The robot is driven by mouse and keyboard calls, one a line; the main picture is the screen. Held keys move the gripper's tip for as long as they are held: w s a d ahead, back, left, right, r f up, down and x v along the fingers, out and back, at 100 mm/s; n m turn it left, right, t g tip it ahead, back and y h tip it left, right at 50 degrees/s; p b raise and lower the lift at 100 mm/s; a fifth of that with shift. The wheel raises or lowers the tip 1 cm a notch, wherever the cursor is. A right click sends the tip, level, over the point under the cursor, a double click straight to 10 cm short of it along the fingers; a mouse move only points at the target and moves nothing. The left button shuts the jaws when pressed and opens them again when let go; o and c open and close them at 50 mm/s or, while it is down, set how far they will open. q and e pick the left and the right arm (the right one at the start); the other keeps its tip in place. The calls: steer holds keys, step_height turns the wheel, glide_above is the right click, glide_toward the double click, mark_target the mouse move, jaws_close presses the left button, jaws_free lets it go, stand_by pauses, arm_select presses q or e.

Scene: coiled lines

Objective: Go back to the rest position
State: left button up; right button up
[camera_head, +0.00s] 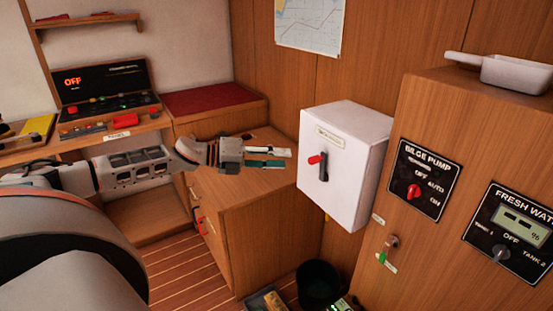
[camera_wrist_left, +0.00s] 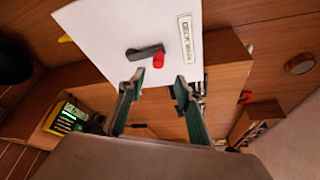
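A white switch box (camera_head: 343,165) is fixed to the wood wall in the head view. Its dark lever (camera_head: 324,170) has a red knob (camera_head: 314,159). My left gripper (camera_head: 284,158) is just left of the box, pointing at its front face and apart from the lever. In the left wrist view the two fingers of the gripper (camera_wrist_left: 157,85) are spread with nothing between them. Beyond them are the white box (camera_wrist_left: 110,35), the lever (camera_wrist_left: 143,52) lying sideways and the red knob (camera_wrist_left: 158,61). My right gripper is not in view.
Right of the box, a wood cabinet carries the bilge pump panel (camera_head: 424,180) and fresh water panel (camera_head: 510,235), with a white tray (camera_head: 515,72) on top. A black bucket (camera_head: 318,284) stands below. A console (camera_head: 105,95) and red cushion (camera_head: 213,98) are at left.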

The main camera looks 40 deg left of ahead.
arm_select(q)
steer(key=shift+s+a+r, duration=0.1)
steer(key=shift+s+a, duration=0.05)
steer(key=shift+s, duration=0.05)
stand_by(0.5)
steer(key=s+d+f+n+t, duration=0.1)
steer(key=s+d+f+n, duration=0.1)
steer(key=d+f+n, duration=0.65)
steer(key=s+d+f+n+y, duration=0.2)
steer(key=s+d+f+n, duration=0.3)
steer(key=s+f, duration=0.3)
steer(key=s+d+f+n+g+y, duration=0.1)
steer(key=s+d+f+n+y, duration=0.2)
steer(key=s+d+f+n, duration=0.3)
steer(key=s+d+f+n+g+y, duration=0.1)
steer(key=s+d+f+n, duration=0.4)
steer(key=s+f, duration=0.5)
step_height(320, 180, down, 4)
steer(key=shift+d+f+n+y, duration=0.1)
steer(key=shift+d+n+y, duration=0.2)
steer(key=shift+n+y, duration=0.65)
steer(key=shift+h, duration=0.25)
